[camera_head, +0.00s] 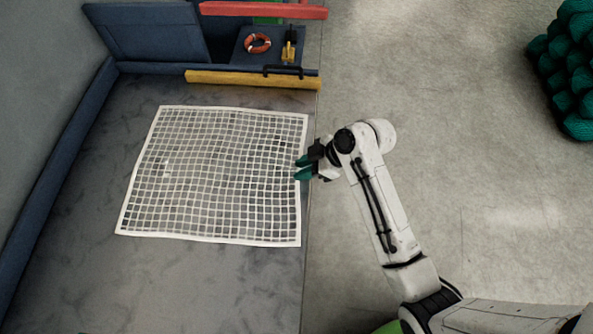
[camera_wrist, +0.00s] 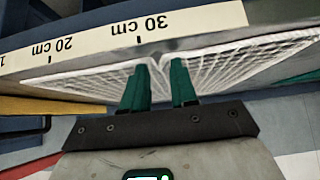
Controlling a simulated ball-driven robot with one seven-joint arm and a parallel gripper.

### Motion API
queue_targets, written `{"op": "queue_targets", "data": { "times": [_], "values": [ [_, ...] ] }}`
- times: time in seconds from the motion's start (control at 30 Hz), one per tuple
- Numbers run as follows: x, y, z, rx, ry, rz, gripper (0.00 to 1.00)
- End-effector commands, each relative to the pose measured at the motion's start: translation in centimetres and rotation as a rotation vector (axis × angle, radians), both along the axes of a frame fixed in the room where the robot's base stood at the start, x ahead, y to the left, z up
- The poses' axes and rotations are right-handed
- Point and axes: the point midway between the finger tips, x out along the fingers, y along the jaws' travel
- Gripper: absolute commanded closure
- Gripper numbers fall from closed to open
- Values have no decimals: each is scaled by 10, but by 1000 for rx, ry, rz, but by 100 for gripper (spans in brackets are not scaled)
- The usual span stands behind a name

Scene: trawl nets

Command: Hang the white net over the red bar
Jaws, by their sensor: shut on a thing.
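The white net (camera_head: 215,176) lies spread flat, a square mesh with a pale border, on the grey surface in the head view. My gripper (camera_head: 301,168) is at the middle of the net's right edge. Its green fingers are shut on that edge. In the wrist view my gripper (camera_wrist: 158,80) pinches the net (camera_wrist: 100,82), which spreads to both sides of the fingers. The red bar (camera_head: 263,10) runs level at the top of the head view, apart from the net.
A yellow bar (camera_head: 252,79) lies below the red bar. An orange ring (camera_head: 257,43) and a small yellow item (camera_head: 289,47) are behind it. A blue wall (camera_head: 60,150) borders the left. Dark green nets (camera_head: 570,70) are piled far right. A ruler strip (camera_wrist: 130,38) shows in the wrist view.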

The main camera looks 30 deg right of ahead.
Motion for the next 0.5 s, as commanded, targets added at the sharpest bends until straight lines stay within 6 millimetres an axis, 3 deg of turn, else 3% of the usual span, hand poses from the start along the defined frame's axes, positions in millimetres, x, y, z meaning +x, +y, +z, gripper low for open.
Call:
{"op": "queue_targets", "data": {
  "times": [0.5],
  "values": [
    [-4,-2,-7,-4,16,-2,100]
  ]
}}
